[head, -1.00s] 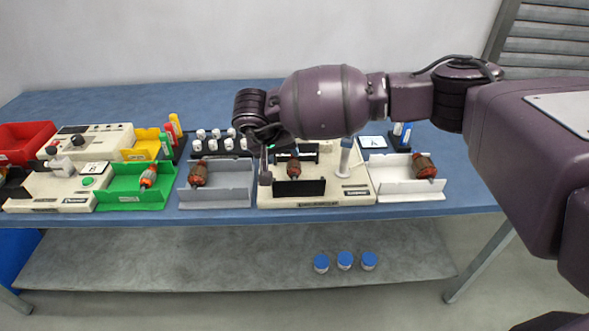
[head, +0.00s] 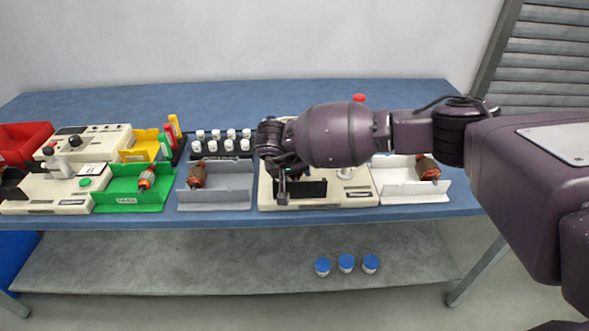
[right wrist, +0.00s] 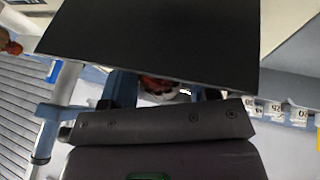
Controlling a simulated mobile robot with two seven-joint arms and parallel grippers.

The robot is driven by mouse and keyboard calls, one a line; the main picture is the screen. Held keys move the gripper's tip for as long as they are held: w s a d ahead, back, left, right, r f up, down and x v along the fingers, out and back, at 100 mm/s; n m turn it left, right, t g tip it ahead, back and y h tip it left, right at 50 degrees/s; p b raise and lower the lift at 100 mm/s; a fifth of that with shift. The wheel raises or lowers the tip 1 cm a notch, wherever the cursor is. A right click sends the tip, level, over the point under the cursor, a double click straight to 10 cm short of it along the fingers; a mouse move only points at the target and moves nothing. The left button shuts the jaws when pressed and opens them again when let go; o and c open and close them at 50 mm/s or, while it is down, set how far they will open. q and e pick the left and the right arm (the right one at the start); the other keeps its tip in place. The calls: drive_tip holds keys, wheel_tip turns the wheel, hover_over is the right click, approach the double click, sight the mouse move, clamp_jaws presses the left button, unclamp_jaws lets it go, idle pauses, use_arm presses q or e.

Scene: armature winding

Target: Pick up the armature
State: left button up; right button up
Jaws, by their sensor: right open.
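In the head view my right gripper (head: 282,187) is over the cream winding machine (head: 345,194), at the left part of its black front plate (head: 306,189). It is open. The armature in that machine is hidden behind my gripper and arm in the head view. In the right wrist view a small orange-red part of an armature (right wrist: 160,86) shows between dark surfaces; most of it is covered. Other armatures lie in the grey tray (head: 217,198), the green tray (head: 128,200) and the white tray (head: 405,191). My left gripper is not in view.
Several white-capped bottles (head: 215,140) stand in a rack behind the grey tray. A second cream machine (head: 50,193) and a red bin (head: 20,140) are at the left. Several blue-lidded jars (head: 346,263) stand on the lower shelf.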

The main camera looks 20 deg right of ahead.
drive_tip(key=shift+r, duration=0.1)
drive_tip(key=shift+c, duration=1.3)
drive_tip(key=c, duration=0.5)
drive_tip(key=shift+c, duration=0.6)
